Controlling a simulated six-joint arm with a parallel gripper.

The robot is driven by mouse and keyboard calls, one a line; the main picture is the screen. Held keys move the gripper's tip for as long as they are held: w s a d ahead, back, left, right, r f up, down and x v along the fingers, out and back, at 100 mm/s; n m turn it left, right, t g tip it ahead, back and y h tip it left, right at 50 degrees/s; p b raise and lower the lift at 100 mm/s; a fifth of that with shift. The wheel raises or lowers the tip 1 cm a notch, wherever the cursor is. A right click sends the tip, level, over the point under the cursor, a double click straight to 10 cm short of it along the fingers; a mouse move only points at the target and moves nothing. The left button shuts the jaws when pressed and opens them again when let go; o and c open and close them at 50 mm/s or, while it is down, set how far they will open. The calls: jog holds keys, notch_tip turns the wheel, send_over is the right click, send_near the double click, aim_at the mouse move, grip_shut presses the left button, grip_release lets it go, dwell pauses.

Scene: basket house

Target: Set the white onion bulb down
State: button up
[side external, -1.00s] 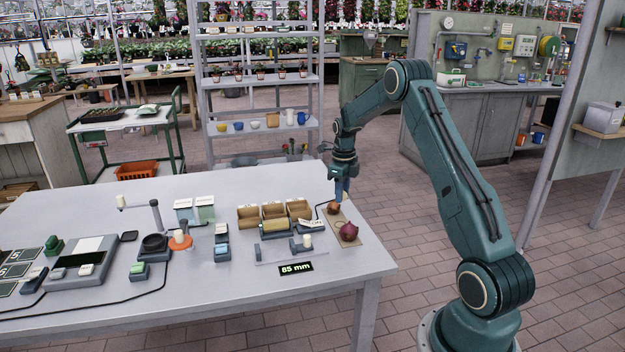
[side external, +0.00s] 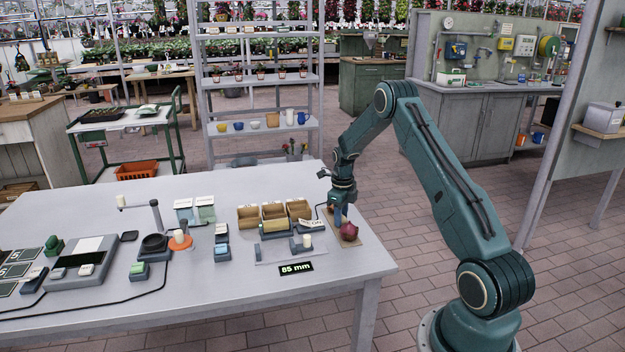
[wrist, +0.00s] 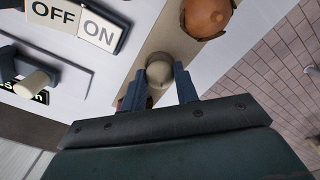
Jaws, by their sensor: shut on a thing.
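The white onion bulb (wrist: 159,72) shows pale and round between my fingertips in the wrist view. My gripper (wrist: 159,90) is shut on it, low over the tan strip (wrist: 163,38). I cannot tell whether the bulb touches the strip. In the side view my gripper (side external: 340,217) is at the strip, and its fingers hide the bulb. A brown onion (wrist: 207,15) lies on the strip, apart from the bulb. A red onion (side external: 349,232) sits on the strip on the near side of my gripper.
An OFF/ON switch (wrist: 75,22) is beside the strip. Three open wooden boxes (side external: 274,211) stand left of my gripper. A grey gauge with a white knob (side external: 303,243) and an 85 mm display (side external: 296,268) lie nearer. The table's right edge is close to the strip.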

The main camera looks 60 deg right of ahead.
jog(key=shift+f, duration=0.25)
jog(key=o, duration=0.9)
jog(key=shift+o, duration=0.2)
jog(key=shift+r, duration=0.1)
notch_tip(320, 180, up, 12)
jog(key=shift+a, duration=0.1)
dwell(0.3)
